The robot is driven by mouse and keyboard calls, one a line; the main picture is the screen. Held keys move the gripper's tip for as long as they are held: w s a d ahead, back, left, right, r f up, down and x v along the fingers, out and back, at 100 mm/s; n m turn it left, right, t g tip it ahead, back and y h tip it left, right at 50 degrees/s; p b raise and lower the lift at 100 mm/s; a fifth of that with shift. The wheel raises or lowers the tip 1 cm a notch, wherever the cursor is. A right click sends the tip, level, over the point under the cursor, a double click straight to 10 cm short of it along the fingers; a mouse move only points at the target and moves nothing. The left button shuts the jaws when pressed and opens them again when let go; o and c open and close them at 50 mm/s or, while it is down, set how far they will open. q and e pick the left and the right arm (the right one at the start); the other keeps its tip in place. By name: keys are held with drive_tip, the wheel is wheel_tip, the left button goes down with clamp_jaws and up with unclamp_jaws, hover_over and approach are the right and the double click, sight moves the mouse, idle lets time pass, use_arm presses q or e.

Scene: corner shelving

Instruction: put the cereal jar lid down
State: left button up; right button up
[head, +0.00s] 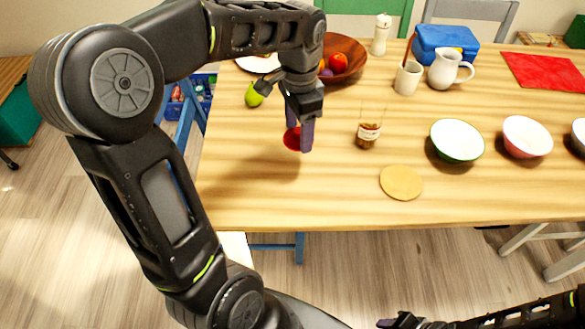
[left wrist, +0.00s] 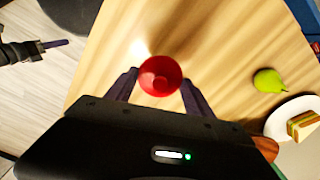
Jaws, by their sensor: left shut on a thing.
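The red round lid (head: 291,139) is between the fingers of my left gripper (head: 300,137). In the left wrist view the lid (left wrist: 160,77) sits between both fingertips (left wrist: 160,88), with its round face towards the camera. The gripper is shut on it over the left part of the table; its exact height above the wood is hard to tell. The glass jar (head: 368,134) with brown contents and a label stands upright to the right of the lid, with no lid seen on it. My right gripper (head: 386,323) shows only partly at the bottom edge; its jaws are unclear.
A round tan mat (head: 401,183) lies in front of the jar. Bowls (head: 457,157) (head: 527,151) stand to the right. A green pear (head: 253,97), a fruit bowl (head: 352,72), a mug (head: 408,78) and a pitcher (head: 444,72) are farther back. The table's front left is clear.

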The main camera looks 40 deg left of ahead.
use_arm(q)
drive_tip(key=shift+s, duration=0.15)
hover_over(297, 167)
drive_tip(key=shift+f, duration=2.5)
drive_tip(key=shift+f+b, duration=0.35)
drive_tip(key=shift+f, duration=2.15)
drive_tip(key=shift+f, duration=0.2)
drive_tip(key=o, duration=1.3)
drive_tip(key=shift+r, duration=0.1)
